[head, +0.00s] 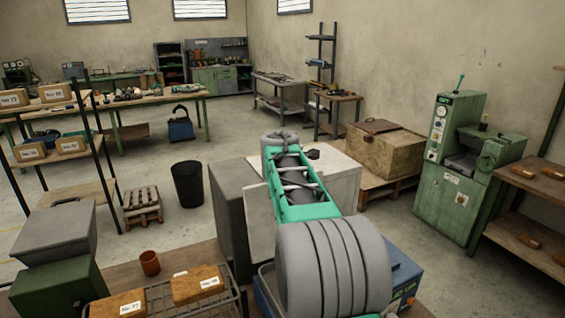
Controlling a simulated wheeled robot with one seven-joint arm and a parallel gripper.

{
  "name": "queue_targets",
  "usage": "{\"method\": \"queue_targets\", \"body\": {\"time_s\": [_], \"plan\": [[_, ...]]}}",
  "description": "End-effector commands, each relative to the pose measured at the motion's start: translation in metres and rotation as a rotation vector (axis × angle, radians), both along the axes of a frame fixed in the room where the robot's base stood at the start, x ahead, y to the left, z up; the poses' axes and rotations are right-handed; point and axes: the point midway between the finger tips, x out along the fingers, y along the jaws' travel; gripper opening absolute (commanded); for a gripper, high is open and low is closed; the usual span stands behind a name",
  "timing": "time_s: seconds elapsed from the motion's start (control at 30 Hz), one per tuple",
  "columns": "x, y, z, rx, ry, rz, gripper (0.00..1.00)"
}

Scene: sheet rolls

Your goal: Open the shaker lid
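A boxy grey-and-white unit (232,205) stands at the middle of the bench, largely behind my arm. Pale flat panels show on both sides of my arm; I cannot tell whether one of them is the shaker lid, or whether it is open or shut. A blue machine (408,278) with small markings on its front sits at the right, partly covered by my arm. I cannot tell which of the two is the shaker. My teal and grey arm reaches forward over the bench. My gripper is not visible; the arm's far end hides what lies beyond it.
A wire basket (226,301) with labelled brown packages, a brown cup (149,263) and stacked grey and green boxes (55,236) occupy the bench's left. A black bin (187,184) and wooden pallets (143,207) stand on the floor. A green machine (452,190) stands right.

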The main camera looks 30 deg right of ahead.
Motion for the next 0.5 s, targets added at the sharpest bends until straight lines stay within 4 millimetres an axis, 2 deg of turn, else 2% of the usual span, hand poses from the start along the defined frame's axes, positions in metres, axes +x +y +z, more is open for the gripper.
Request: {"method": "queue_targets", "body": {"time_s": [0.03,0.37,0.4,0.5], "plan": [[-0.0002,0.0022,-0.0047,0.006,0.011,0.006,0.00],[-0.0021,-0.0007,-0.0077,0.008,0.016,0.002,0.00],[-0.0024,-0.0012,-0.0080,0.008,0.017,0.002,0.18],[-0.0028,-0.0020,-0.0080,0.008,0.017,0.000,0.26]]}}
